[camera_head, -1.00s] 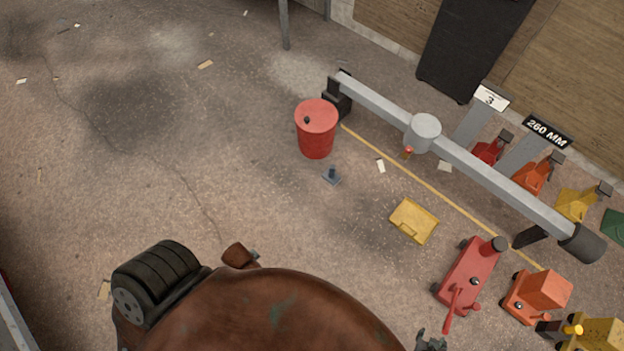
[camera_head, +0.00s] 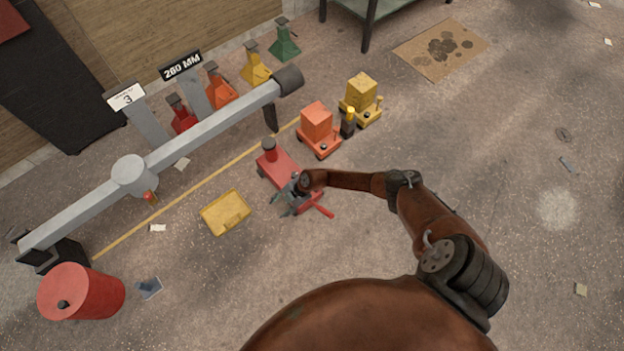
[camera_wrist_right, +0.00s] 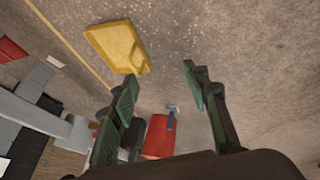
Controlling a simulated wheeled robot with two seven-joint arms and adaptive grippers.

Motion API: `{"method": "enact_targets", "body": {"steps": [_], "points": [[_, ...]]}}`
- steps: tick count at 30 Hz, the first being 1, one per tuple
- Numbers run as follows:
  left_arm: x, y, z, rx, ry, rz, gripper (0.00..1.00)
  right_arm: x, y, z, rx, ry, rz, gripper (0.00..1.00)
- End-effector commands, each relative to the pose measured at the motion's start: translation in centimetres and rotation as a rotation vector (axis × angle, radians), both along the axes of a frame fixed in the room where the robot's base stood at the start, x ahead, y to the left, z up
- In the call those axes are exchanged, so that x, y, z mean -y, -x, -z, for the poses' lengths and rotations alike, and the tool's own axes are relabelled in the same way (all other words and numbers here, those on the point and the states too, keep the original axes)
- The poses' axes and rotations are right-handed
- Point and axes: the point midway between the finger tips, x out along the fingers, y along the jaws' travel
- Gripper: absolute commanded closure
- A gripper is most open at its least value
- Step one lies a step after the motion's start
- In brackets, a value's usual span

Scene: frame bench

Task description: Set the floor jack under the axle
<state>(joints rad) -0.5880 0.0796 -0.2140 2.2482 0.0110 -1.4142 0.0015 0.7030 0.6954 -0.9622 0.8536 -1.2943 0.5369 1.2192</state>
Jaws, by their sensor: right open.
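The red floor jack (camera_head: 279,166) stands on the floor in front of the axle's right part, with a round post at its far end and a red handle at its near end. The grey axle (camera_head: 210,130) runs diagonally above the floor, with a round hub in its middle. My right gripper (camera_head: 287,203) is over the jack's handle end and hides part of it. In the wrist view the right gripper (camera_wrist_right: 158,86) is open, with no object held between its fingers. My left gripper is not in view.
A yellow tray (camera_head: 226,212) lies left of the jack. An orange jack (camera_head: 318,130) and a yellow jack (camera_head: 361,99) stand to its right. A red drum (camera_head: 80,292) stands by the axle's left end. Signs read 3 and 260 MM (camera_head: 181,66). The right floor is mostly clear.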

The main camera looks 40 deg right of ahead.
Motion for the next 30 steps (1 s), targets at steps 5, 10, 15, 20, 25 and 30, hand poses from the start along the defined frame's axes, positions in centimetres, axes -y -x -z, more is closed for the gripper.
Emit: {"method": "enact_targets", "body": {"steps": [5, 10, 15, 20, 25, 30], "points": [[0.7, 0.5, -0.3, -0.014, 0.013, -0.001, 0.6, 14.2, -1.4, -0.2, -0.214, 0.312, -0.014, 0.57], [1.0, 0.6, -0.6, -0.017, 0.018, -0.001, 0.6, 20.7, -1.3, -1.9, -0.31, 0.447, 0.03, 0.57], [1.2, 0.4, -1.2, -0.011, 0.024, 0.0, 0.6, 21.7, -1.2, -1.5, -0.33, 0.469, 0.039, 0.57], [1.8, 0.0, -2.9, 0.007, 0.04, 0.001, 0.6, 21.6, -1.1, 0.6, -0.33, 0.466, 0.038, 0.57], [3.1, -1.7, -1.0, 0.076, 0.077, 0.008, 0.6, 21.6, -1.1, 2.6, -0.33, 0.464, 0.037, 0.57], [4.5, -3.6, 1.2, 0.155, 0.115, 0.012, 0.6, 21.5, -1.1, 4.2, -0.328, 0.464, 0.037, 0.57]]}}
